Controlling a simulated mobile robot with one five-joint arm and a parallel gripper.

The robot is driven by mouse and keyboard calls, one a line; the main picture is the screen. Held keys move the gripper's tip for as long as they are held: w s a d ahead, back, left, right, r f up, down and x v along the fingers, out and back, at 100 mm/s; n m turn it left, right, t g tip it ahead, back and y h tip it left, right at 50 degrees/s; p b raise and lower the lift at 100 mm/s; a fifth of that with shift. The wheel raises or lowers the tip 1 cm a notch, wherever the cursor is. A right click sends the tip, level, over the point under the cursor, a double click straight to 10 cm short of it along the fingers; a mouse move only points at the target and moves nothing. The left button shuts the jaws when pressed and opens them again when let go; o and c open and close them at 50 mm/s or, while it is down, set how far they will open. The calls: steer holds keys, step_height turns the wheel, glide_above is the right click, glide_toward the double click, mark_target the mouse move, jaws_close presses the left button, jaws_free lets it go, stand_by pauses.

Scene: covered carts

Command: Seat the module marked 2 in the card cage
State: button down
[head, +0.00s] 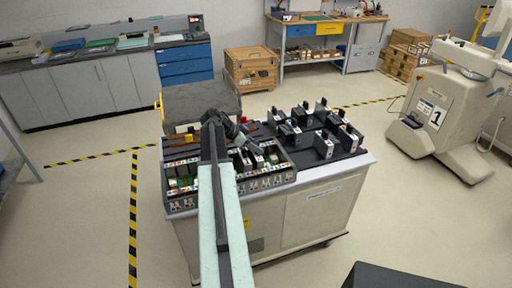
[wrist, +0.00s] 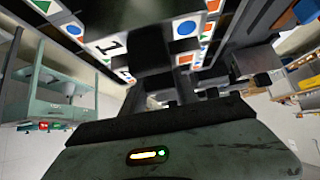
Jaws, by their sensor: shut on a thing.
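The card cage (head: 230,187) is on the left part of the cart top, with coloured marks along its front and several modules in it. My gripper (head: 243,140) is low over the cage's back right part, largely hidden by my arm. It is shut on a dark module, whose mark I cannot read. In the wrist view a white label with a black 1 (wrist: 112,45) and a label with a blue circle (wrist: 185,28) show close up. I cannot tell which module is marked 2, or whether the held one touches the cage.
Several dark modules (head: 324,146) stand on the right part of the cart top (head: 345,163). A dark-topped cart (head: 200,100) is behind. A wooden crate (head: 251,69), workbench (head: 327,20) and white machine (head: 440,110) are farther off. The floor on both sides is clear.

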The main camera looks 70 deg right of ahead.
steer(key=shift+f, duration=0.1)
steer(key=c, duration=0.8)
jaws_free()
steer(key=shift+c, duration=0.2)
steer(key=p+v, duration=0.5)
steer(key=v, duration=0.2)
steer(key=shift+w+r, duration=0.1)
steer(key=shift+r, duration=0.3)
steer(key=shift+w+a+f, duration=0.1)
steer(key=shift+f, duration=0.05)
